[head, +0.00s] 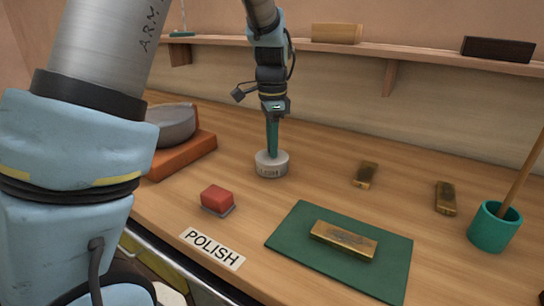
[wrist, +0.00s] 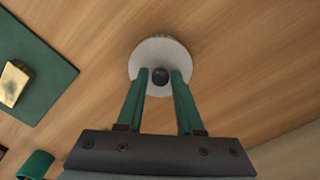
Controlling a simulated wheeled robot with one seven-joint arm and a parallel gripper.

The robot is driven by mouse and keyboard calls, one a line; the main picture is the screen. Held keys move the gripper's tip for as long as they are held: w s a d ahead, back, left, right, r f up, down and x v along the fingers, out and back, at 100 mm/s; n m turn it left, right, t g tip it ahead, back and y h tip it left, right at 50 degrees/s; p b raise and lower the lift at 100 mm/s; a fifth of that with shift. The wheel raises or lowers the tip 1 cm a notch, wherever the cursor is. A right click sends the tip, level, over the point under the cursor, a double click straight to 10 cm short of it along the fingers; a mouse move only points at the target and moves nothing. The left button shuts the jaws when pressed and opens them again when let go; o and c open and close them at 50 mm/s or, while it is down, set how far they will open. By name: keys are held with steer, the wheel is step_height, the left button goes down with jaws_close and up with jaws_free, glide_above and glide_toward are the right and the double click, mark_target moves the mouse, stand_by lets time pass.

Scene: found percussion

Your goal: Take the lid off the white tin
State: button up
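The white tin (head: 271,167) stands upright on the wooden bench, with small dark lettering on its side. In the wrist view its round pale lid (wrist: 160,47) is seen from above, with a black knob (wrist: 160,77) on it. The lid is on the tin. My gripper (head: 271,149) points down over the tin. In the wrist view its two green fingers (wrist: 161,76) stand on either side of the knob, with a narrow gap showing on each side. The gripper is open around the knob and holds nothing. The head view hides the knob behind the fingers.
A red block (head: 217,198) and a POLISH label (head: 212,248) lie in front. A green mat (head: 299,235) bears a brass bar (head: 343,240). Two brass bars (head: 366,174) (head: 445,197) and a teal cup (head: 494,228) stand right. A grey round thing (head: 174,124) sits left.

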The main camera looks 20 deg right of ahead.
jaws_close()
stand_by(0.3)
